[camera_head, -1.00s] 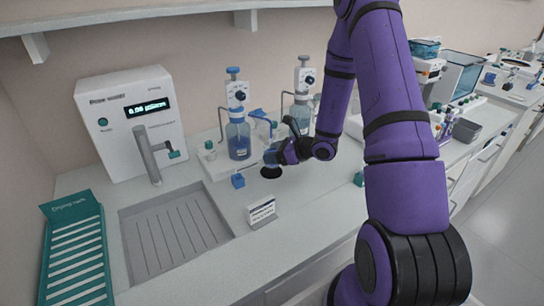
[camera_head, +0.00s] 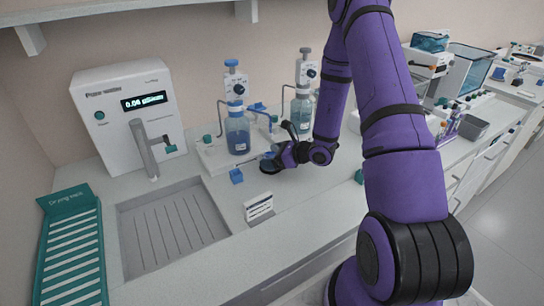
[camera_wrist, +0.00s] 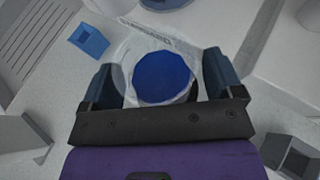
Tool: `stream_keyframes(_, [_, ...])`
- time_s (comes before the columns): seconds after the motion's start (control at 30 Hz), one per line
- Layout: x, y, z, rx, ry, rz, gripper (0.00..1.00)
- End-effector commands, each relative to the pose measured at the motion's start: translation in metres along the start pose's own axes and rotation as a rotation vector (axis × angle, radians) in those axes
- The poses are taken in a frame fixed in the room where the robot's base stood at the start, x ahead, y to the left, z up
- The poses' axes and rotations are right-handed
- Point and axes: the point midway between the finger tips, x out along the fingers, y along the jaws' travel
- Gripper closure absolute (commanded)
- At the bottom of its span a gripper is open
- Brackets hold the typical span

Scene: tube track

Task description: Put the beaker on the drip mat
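The beaker (camera_wrist: 162,78) is clear with blue liquid inside. In the wrist view it stands between the two fingers of my gripper (camera_wrist: 162,84), which look closed on its sides. In the head view my gripper (camera_head: 275,160) is low over the counter, and the beaker is small and partly hidden by it. The drip mat (camera_head: 270,168) is a dark round disc directly below the gripper. The beaker is over it, but I cannot tell whether its base touches the mat. The mat is hidden in the wrist view.
A small blue block (camera_head: 236,176) lies left of the mat. A white label stand (camera_head: 259,207) is in front. Dispenser bottles (camera_head: 237,132) stand behind on a white tray. A sink (camera_head: 172,230) and green drying rack (camera_head: 72,250) are at left.

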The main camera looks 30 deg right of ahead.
Motion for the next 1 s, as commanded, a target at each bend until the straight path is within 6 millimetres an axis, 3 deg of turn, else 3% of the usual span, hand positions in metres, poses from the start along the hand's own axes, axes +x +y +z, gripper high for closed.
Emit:
stream_keyframes(0.33, [-0.009,-0.001,0.003,0.0,0.0,-0.003,0.14])
stream_keyframes(0.8, [-0.097,-0.001,0.003,0.0,0.0,-0.003,0.14])
stream_keyframes(1.0, [-0.117,0.0,0.003,0.0,0.0,-0.002,0.14])
